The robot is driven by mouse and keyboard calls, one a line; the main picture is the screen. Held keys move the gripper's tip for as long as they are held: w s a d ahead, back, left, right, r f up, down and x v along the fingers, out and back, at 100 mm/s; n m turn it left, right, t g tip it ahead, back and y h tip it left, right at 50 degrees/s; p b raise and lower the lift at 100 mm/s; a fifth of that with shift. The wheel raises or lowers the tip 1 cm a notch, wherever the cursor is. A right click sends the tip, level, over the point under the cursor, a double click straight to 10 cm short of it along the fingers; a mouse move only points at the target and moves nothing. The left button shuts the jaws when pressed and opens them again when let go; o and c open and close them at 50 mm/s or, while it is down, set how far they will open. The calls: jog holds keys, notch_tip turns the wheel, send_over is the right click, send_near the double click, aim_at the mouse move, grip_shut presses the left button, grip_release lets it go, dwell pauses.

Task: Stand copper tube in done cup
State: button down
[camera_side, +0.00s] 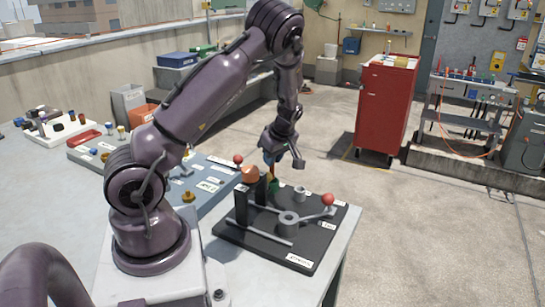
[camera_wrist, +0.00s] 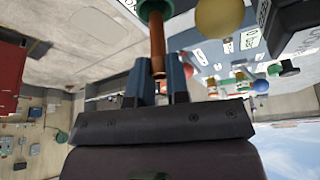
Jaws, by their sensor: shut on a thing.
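A thin copper tube (camera_wrist: 157,45) is between the two fingers of my gripper (camera_wrist: 162,82) in the wrist view. In the side view my gripper (camera_side: 283,160) points down over the black board, shut on the tube (camera_side: 271,171). The tube's far end meets a green cup (camera_wrist: 153,8) at the top of the wrist view. The green cup (camera_side: 273,187) stands on the black board in the side view, directly below the tube. I cannot tell how deep the tube's end sits in it. No readable label shows which cup is the done cup.
The black board (camera_side: 265,247) carries a grey ring (camera_side: 289,218), a grey cup (camera_side: 300,193), rods and a red ball knob (camera_side: 328,199). A blue-grey panel (camera_side: 210,170) with small parts lies behind.

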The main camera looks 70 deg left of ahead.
aim_at(273, 168)
jog(key=shift+f, duration=1.95)
dwell(0.5)
jog(key=c, duration=1)
grip_release()
jog(key=shift+c, duration=0.2)
jog(key=v, duration=1.3)
